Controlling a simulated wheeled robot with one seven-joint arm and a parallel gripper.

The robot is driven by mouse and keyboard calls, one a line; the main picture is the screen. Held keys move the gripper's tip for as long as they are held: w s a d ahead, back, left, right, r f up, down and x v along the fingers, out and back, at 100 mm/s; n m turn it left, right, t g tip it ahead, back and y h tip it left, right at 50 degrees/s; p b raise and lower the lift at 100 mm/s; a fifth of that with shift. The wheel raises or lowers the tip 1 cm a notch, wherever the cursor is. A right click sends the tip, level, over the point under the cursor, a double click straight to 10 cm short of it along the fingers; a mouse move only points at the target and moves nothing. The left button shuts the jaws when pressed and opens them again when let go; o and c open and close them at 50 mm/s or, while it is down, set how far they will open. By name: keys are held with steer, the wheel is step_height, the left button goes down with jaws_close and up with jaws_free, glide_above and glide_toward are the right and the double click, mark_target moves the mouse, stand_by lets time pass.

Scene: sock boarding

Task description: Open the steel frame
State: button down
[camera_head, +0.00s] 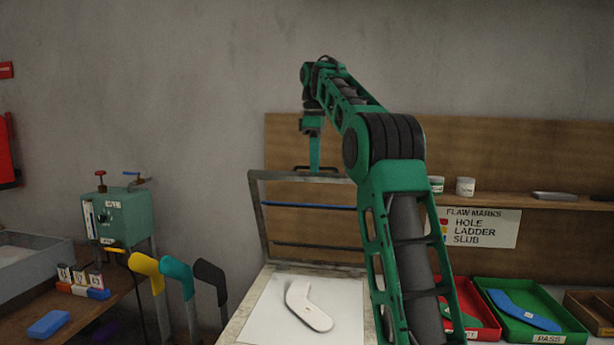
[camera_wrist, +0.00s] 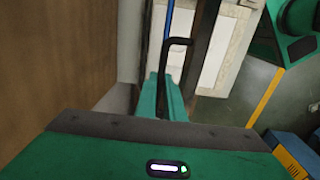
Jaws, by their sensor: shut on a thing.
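The steel frame (camera_head: 258,215) stands raised, close to upright, at the back of the pressing table. Its blue bar and a dark bar run across it. My gripper (camera_head: 315,168) is at the frame's top edge. In the wrist view my gripper (camera_wrist: 170,98) has its green fingers shut on the frame's dark handle (camera_wrist: 178,42). A white sock-shaped board (camera_head: 308,307) lies on the pale table top (camera_head: 262,312) below the frame. My arm hides the frame's right side.
A red tray (camera_head: 470,305) and a green tray (camera_head: 540,315) with a blue sock stand at the right. A wooden back panel (camera_head: 285,140) is close behind the frame. Yellow, teal and black sock forms (camera_head: 178,275) and a green steam box (camera_head: 122,215) are at the left.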

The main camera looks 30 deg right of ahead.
steer(key=shift+w+d+r, duration=0.5)
steer(key=shift+w+d, duration=0.3)
steer(key=shift+d, duration=0.05)
steer(key=shift+w+d+r, duration=0.45)
steer(key=shift+w+d, duration=0.3)
steer(key=shift+d, duration=0.05)
steer(key=c, duration=1.9)
jaws_free()
steer(key=shift+a+r, duration=0.1)
steer(key=shift+o, duration=0.2)
steer(key=shift+f, duration=0.2)
steer(key=shift+f, duration=0.1)
